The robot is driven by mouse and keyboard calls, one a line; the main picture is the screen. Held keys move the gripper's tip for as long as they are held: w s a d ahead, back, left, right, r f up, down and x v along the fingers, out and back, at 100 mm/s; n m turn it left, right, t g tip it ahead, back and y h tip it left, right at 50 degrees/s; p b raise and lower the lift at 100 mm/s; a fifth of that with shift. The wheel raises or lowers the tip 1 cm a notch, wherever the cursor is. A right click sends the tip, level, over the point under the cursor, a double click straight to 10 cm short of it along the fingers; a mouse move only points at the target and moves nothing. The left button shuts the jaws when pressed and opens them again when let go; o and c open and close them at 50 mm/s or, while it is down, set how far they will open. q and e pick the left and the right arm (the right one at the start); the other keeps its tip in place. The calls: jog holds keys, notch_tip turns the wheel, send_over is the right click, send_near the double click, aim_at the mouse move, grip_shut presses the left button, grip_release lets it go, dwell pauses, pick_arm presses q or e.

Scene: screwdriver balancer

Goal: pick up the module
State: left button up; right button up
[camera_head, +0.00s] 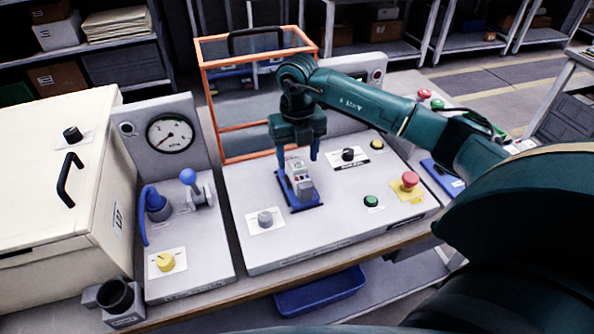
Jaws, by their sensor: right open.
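The module (303,188) is a small grey-white block with dark and reddish details on its upper face. It sits in a blue holder (307,208) on the grey workbench panel. My right gripper (300,160) points down right above the module, its two blue fingers spread apart. The left finger comes down beside the module's left side, and the right finger is behind and above its right side. I cannot tell whether either touches it. My left gripper is not in view.
An orange-framed clear guard (206,92) stands behind the panel. A grey knob (265,218), a green button (371,200) and a red button (410,179) surround the holder. A cream box (45,190) and a gauge unit (170,133) stand left. A blue bin (320,291) lies below.

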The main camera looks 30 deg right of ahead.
aim_at(297, 163)
jog(key=shift+f, duration=1.5)
jog(key=shift+c, duration=0.2)
grip_shut()
